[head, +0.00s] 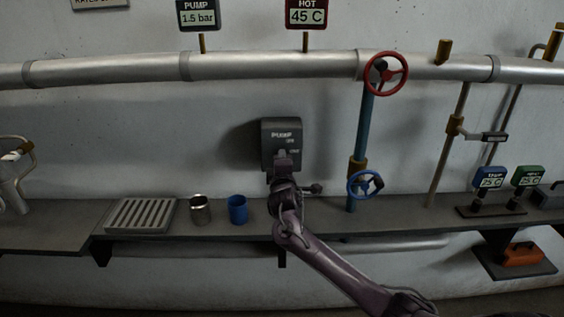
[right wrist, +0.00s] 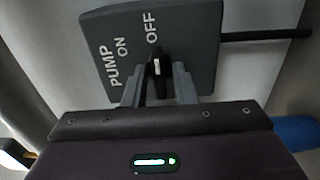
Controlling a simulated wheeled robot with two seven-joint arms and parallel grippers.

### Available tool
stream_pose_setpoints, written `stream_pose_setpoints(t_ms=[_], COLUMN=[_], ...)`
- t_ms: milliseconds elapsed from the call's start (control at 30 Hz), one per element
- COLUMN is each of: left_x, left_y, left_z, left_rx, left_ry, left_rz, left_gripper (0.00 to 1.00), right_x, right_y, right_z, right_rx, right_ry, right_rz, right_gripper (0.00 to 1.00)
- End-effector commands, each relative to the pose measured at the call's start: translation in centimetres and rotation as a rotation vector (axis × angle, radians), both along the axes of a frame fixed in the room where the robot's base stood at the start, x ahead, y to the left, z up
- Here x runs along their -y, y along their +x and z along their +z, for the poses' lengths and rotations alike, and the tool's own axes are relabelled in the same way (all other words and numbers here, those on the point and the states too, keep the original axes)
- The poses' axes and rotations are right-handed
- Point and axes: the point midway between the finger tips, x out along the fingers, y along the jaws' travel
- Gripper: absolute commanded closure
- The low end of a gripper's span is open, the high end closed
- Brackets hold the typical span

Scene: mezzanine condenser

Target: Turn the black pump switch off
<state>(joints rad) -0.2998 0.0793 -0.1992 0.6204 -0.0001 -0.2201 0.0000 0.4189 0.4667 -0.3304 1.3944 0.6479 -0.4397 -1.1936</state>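The dark grey pump switch box (head: 282,134) is mounted on the wall above the shelf, lettered PUMP, ON and OFF. It fills the top of the right wrist view (right wrist: 195,30), turned on its side. Its black knob (right wrist: 157,66) has a white mark that points up in that view, roughly toward the word OFF. My right gripper (right wrist: 158,82) is at the box, with one finger on each side of the knob. The fingers stand apart, and small gaps seem to show beside the knob. My right gripper (head: 286,156) hides the box's lower part in the head view. My left gripper is not in view.
The shelf (head: 340,222) holds a slatted rack (head: 140,215), a metal cup (head: 200,209) and a blue cup (head: 237,209) left of my right arm. A red valve wheel (head: 386,73) and a blue one (head: 365,184) are to the right. A large pipe (head: 270,65) runs above.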

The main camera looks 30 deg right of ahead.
Motion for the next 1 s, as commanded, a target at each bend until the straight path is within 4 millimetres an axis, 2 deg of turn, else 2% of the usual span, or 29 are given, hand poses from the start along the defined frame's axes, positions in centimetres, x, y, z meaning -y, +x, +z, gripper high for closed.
stream_pose_setpoints(t_ms=[433, 800, 1000], left_x=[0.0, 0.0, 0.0], left_y=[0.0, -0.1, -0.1], left_z=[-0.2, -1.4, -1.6], left_rx=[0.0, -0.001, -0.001], left_ry=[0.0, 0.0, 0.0], left_rz=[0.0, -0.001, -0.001], left_gripper=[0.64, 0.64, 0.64], right_x=[-0.4, -3.3, -4.0], right_y=[-0.5, -5.3, -6.6], right_z=[-0.1, -0.2, -0.1], right_rx=[-0.001, -0.001, -0.002], right_ry=[-0.003, -0.002, -0.001], right_rz=[0.001, 0.002, 0.001], right_gripper=[0.66, 0.66, 0.66])
